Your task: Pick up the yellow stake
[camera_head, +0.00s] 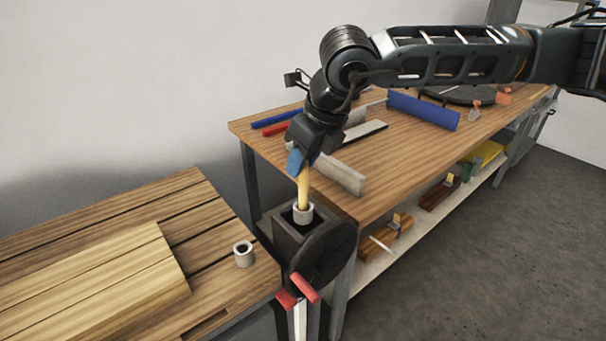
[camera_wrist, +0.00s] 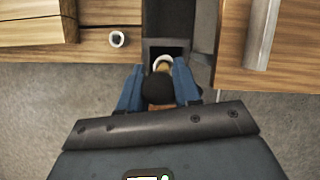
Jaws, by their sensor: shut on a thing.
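The yellow stake (camera_head: 303,188) stands nearly upright below my gripper (camera_head: 301,162). My gripper, with blue fingers, is shut on its upper part. The stake's lower end reaches into a pale ring (camera_head: 302,212) over the dark square box between the two tables; how deep it goes is hidden. In the wrist view my gripper (camera_wrist: 158,88) has a blue finger on each side of a dark round shape, which hides most of the stake. The pale ring (camera_wrist: 163,61) shows just beyond it.
The dark box (camera_head: 287,233) has a round dark disc and red-handled parts beside it. A second ring (camera_head: 243,254) sits on the left slatted table (camera_head: 190,192). The right workbench (camera_head: 395,165) holds a grey bar (camera_head: 340,175) and a blue block (camera_head: 424,110). Grey floor is clear at right.

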